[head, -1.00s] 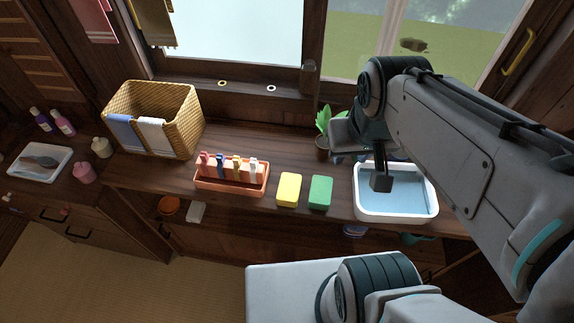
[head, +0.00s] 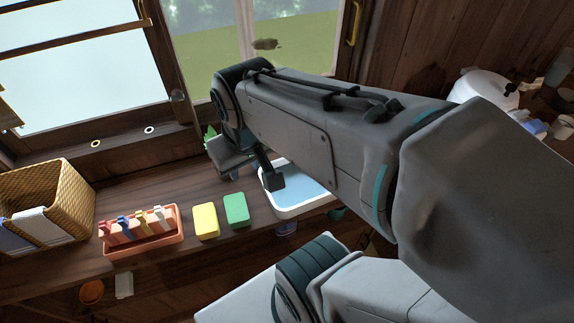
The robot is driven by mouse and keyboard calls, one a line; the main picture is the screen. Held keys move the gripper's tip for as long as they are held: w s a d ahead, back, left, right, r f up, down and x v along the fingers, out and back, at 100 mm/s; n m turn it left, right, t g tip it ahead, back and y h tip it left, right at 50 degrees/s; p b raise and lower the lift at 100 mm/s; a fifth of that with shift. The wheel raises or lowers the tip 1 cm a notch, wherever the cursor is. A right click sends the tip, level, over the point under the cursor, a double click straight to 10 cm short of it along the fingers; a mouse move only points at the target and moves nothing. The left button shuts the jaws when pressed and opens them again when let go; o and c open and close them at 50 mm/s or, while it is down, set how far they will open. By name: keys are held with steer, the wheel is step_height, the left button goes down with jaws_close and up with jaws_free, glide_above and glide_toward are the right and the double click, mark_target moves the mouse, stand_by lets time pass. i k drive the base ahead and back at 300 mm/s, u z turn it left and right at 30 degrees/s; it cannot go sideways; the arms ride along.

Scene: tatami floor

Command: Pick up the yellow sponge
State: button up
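The yellow sponge (head: 205,221) lies flat on the dark wooden counter in the head view, fully visible. A green sponge (head: 236,210) lies just to its right, close beside it. My gripper (head: 272,180) hangs over the left part of the white basin, to the right of and above both sponges in the picture. It is seen from the side and is partly hidden by my arm, so I cannot tell whether its fingers are apart. No object shows in it.
An orange rack (head: 142,231) with several coloured clips stands left of the yellow sponge. A wicker basket (head: 74,190) with cloths is farther left. The white basin (head: 290,213) holds blue water. A potted plant is mostly hidden behind my gripper.

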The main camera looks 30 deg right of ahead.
mark_target(206, 225)
steer(key=k, duration=0.5)
steer(key=u, duration=2.1)
steer(key=i, duration=1.25)
steer(key=z, duration=3.7)
